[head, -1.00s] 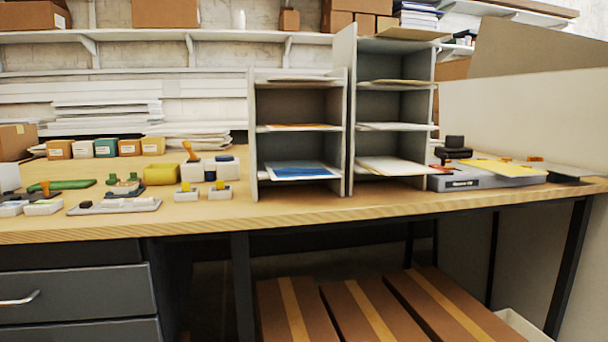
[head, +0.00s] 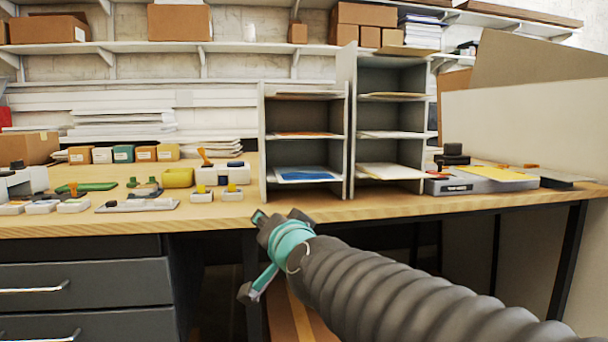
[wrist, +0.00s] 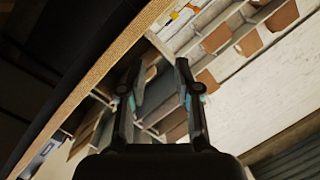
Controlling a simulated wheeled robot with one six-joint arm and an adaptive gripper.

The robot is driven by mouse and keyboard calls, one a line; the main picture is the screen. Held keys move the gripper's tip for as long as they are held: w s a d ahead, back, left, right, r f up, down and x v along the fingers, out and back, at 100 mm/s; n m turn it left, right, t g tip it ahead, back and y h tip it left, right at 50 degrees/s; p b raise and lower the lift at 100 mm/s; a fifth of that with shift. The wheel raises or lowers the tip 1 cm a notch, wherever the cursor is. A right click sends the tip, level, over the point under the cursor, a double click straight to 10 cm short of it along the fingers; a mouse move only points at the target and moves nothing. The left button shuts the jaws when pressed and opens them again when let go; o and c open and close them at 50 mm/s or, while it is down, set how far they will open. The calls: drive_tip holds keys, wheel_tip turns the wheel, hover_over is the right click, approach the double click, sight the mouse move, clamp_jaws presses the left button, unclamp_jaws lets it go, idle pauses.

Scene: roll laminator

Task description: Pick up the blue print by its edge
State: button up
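The blue print (head: 308,174) lies flat in the bottom compartment of the left grey sorter (head: 263,150), its front edge facing out. My gripper (head: 254,255) is open and empty. It hangs in front of the table's front edge, below and left of the print and apart from it. In the wrist view my gripper (wrist: 157,68) shows two spread fingers with nothing between them, and the sorter compartments appear tilted behind. I cannot make out the blue print in the wrist view.
A second, taller sorter (head: 350,120) stands to the right. Stamps and small blocks crowd the table to the left. A grey device with a yellow sheet (head: 495,174) lies at the right. A narrow strip of bare tabletop (head: 400,206) runs before the sorters.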

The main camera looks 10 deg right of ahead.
drive_tip(key=w+d+r+m+t+h, duration=0.2)
drive_tip(key=w+r+m+t+h, duration=0.1)
drive_tip(key=w+r+m+h, duration=0.75)
drive_tip(key=m+g+h, duration=0.6)
drive_tip(key=m+g, duration=0.1)
drive_tip(key=m, duration=0.4)
approach(317, 179)
drive_tip(key=shift+g, duration=0.3)
drive_tip(key=shift+p+x, duration=0.65)
drive_tip(key=shift+x, duration=4.35)
drive_tip(key=shift+a+r, duration=0.15)
clamp_jaws()
